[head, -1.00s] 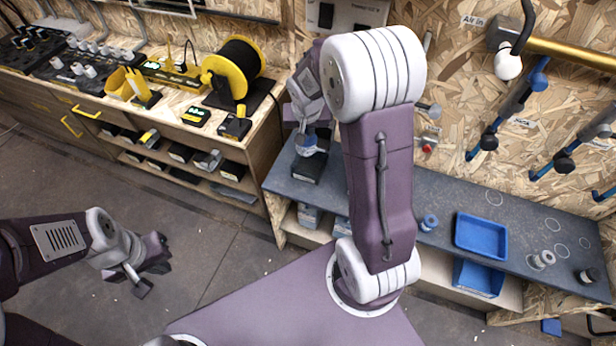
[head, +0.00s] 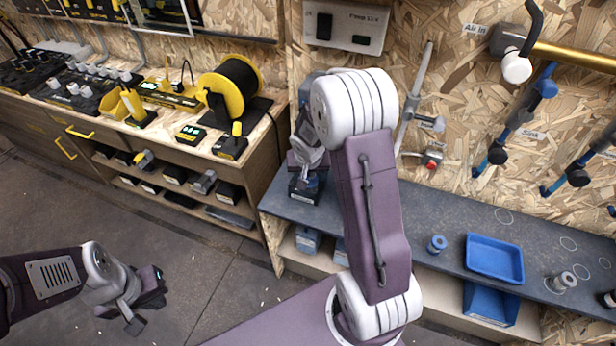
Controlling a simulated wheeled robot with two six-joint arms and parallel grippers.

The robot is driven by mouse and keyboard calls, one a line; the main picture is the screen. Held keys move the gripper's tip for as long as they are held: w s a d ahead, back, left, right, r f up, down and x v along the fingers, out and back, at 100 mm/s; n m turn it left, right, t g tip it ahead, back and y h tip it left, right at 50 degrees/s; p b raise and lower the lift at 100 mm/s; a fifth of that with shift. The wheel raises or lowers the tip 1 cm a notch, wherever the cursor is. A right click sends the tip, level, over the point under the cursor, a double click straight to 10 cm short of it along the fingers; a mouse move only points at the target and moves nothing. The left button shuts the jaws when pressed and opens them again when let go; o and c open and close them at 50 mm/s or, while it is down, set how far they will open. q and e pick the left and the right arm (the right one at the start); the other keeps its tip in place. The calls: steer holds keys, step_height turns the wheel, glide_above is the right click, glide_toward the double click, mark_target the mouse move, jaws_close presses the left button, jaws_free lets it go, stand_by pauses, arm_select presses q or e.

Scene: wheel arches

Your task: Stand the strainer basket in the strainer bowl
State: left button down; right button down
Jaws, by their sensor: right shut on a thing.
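My right arm reaches over the dark bench at the back, and its gripper (head: 307,166) points down above a dark block (head: 304,191). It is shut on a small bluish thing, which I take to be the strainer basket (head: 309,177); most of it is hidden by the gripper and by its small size. The strainer bowl cannot be made out clearly; it may be part of that dark block. The basket is low at the block's top, and whether it touches cannot be told. My left gripper (head: 144,306) is open and empty above the floor at the lower left.
The dark bench (head: 455,217) also bears a blue spool-like part (head: 437,244), a blue tray (head: 495,250) and a grey metal part (head: 561,282). A blue bin (head: 490,303) is below. A wooden workbench (head: 262,139) with a yellow reel (head: 232,82) stands to the left.

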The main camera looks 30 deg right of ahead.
steer(key=shift+r, duration=0.15)
steer(key=c, duration=1.9)
jaws_free()
steer(key=shift+f, duration=0.2)
steer(key=o, duration=0.4)
steer(key=shift+o, duration=0.2)
